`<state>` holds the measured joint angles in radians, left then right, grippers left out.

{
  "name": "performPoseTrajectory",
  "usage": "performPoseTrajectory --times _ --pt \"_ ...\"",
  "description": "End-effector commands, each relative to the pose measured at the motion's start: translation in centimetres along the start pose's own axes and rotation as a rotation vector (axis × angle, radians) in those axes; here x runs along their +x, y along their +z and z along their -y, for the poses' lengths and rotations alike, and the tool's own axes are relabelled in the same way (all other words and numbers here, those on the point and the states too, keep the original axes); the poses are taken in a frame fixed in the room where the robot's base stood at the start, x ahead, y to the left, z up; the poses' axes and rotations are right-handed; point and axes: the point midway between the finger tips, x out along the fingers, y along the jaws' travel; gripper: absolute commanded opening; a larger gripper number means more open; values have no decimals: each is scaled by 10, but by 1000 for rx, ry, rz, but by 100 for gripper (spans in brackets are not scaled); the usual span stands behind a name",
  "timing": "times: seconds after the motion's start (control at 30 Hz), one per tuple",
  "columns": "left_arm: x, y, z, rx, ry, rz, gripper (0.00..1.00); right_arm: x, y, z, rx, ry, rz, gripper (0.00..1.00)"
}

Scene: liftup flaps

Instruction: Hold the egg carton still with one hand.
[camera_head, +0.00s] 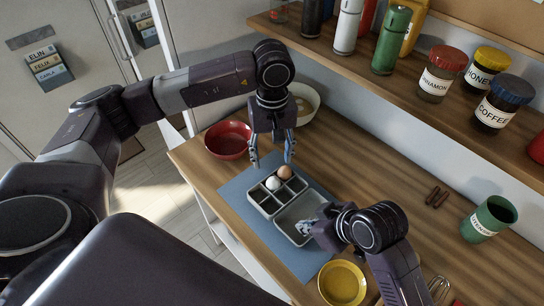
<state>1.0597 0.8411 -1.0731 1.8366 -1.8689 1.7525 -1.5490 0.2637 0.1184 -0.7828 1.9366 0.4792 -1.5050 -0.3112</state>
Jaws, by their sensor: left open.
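The open grey egg carton (270,206) lies on a blue mat (236,196) on the wooden counter. A white egg (273,183) and a brown egg (285,172) sit in its far compartments; the nearer ones look empty. Its shallow lid half (291,214) lies to the right. My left gripper (271,161) points down, open and empty, just above the far end with the eggs. My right gripper (308,229) is at the lid's right near corner. Its fingers are partly hidden by its own wrist, so I cannot tell whether it grips the edge.
A red bowl (228,139) and a cream bowl (304,101) stand behind the carton. A yellow bowl (342,283) is in front, near my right arm. A green utensil pot (488,219) stands right. A shelf (395,83) with jars overhangs the back. The counter's middle right is mostly clear.

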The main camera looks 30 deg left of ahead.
Motion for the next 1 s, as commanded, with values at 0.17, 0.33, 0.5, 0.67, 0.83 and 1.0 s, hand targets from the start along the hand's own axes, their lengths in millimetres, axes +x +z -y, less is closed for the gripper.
performPoseTrajectory --times 0.17,0.33,0.5,0.67,0.83,1.0 --pt "1 0 0 0 0 0 49 3 6 1 3 -4 14 0" --pt "1 0 0 0 0 0 49 3 6 1 3 -4 14 0" --pt "0 0 0 0 0 0 49 3 6 1 3 -4 14 0" --pt "-7 0 0 0 0 -1 49 -2 2 1 3 -3 14 0" --pt "-22 0 0 0 0 0 49 -13 -5 0 2 -2 10 0" --pt "-35 0 0 0 0 0 49 -23 -12 0 1 -2 7 0"
